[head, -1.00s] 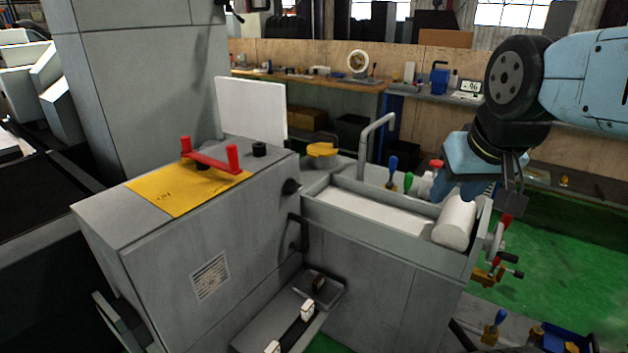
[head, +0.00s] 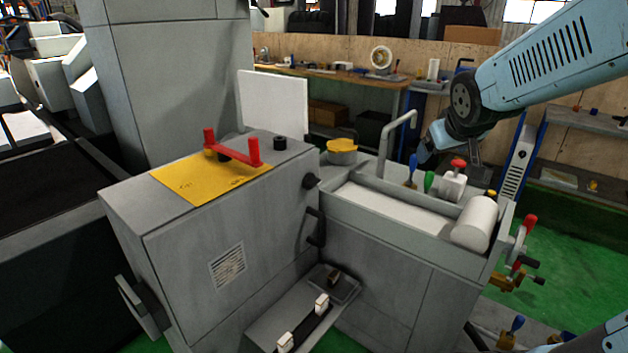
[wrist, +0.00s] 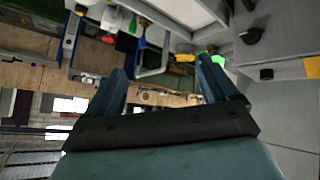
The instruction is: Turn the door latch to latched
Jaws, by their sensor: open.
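The grey cabinet (head: 180,265) stands at the middle left of the head view. On its right side are a black knob (head: 311,181) and, below it, a black upright handle (head: 316,228); I cannot tell which is the door latch or how it is turned. The wrist view is upside down and shows the black knob (wrist: 250,36) at upper right. My gripper (wrist: 163,72) is open and empty, fingers wide apart. In the head view it is partly hidden behind the arm, above the back of the trough, well right of the cabinet and touching nothing clear.
A red handle (head: 232,150) stands over a yellow plate on the cabinet top. A bent grey pipe (head: 398,140), blue and green levers and a white cylinder (head: 474,224) sit around the trough (head: 400,240). A white panel (head: 275,108) rises behind the cabinet.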

